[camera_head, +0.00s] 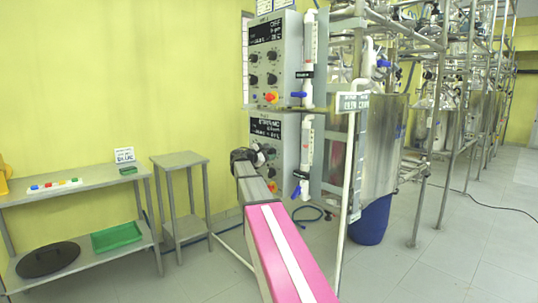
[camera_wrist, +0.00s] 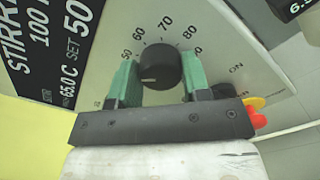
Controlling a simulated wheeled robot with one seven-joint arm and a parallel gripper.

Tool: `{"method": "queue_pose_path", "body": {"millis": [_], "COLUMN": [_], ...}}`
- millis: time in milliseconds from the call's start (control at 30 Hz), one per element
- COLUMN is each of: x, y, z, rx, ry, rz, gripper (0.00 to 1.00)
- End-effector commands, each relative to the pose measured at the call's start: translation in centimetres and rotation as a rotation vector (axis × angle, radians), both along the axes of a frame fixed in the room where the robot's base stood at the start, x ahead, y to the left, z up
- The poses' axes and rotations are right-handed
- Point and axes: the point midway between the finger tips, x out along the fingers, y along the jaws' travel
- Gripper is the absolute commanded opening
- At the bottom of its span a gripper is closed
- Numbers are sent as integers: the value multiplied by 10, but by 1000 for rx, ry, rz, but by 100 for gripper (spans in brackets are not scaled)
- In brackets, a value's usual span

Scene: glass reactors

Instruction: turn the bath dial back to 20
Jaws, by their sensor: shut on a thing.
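The dial is a round black knob (camera_wrist: 160,66) on a grey panel, with printed numbers from 50 through 60, 70 and 80 round its upper side. My gripper (camera_wrist: 160,80) has its two green fingers on either side of the knob and is shut on it. The knob's white mark points left and slightly down, toward the left finger; the number there is hidden. In the head view my gripper (camera_head: 250,160) is at the lower control box (camera_head: 291,132), and the arm partly hides the knobs there.
A red-and-yellow button (camera_wrist: 254,112) sits right of the right finger, close to it. An upper control box (camera_head: 278,60) hangs above the lower one. Blue-handled valves and pipes (camera_head: 307,150) stand to the right. A small table (camera_head: 180,160) is at the left.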

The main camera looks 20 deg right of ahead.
Motion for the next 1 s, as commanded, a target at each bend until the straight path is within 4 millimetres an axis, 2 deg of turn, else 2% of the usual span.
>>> {"method": "queue_pose_path", "body": {"millis": [1000], "x": [2], "y": [1], "z": [-1], "rx": [-327], "ry": [906], "rz": [2], "gripper": [20]}}
